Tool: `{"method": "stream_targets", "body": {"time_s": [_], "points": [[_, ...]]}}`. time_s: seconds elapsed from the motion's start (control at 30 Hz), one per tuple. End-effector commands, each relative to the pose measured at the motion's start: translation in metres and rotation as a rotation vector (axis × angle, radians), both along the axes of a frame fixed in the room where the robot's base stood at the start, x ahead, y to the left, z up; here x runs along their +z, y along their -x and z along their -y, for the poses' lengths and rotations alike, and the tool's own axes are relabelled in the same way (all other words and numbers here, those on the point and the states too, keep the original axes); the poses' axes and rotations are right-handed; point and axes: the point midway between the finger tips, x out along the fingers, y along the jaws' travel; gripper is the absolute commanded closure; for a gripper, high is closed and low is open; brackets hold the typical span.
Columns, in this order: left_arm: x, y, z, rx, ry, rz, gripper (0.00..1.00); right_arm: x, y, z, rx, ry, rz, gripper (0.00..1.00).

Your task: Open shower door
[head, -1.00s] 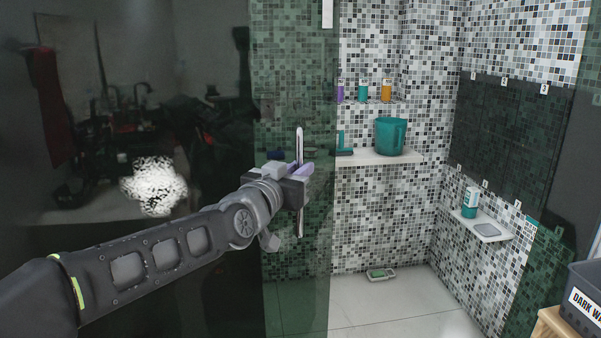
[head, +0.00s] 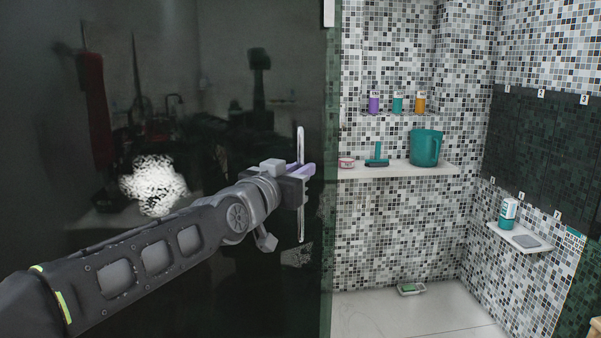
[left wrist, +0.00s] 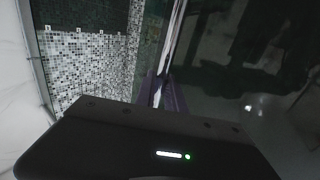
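The dark glass shower door (head: 225,100) fills the left half of the head view, with its edge near the middle and an opening to its right. Its vertical chrome handle (head: 300,143) is near that edge. My left gripper (head: 303,171) is at the handle, its purple fingers closed around the bar. In the left wrist view the handle (left wrist: 176,40) runs down between the purple fingers (left wrist: 166,95), and the dark glass lies to its right. The fingertips' contact is partly hidden. My right gripper is not in view.
Inside the mosaic-tiled shower, a shelf (head: 440,170) holds a teal jug (head: 426,147) and a squeegee (head: 377,155). Bottles (head: 397,102) stand on a higher ledge. A small corner shelf (head: 519,239) holds a bottle. A green item (head: 411,288) lies on the otherwise clear floor.

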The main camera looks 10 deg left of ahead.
Motion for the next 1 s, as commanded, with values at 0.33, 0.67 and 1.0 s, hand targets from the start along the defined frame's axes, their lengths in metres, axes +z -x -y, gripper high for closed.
{"method": "stream_targets", "body": {"time_s": [0.33, 0.67, 1.0], "points": [[0.001, 0.0, 0.0, 0.001, 0.001, 0.002, 0.77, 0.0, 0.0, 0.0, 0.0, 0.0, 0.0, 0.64], [0.001, 0.026, -0.008, 0.001, 0.0, 0.004, 0.77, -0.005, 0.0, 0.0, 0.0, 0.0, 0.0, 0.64], [0.001, 0.072, -0.021, 0.002, 0.001, 0.003, 0.77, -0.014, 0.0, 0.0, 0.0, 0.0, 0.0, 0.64]]}}
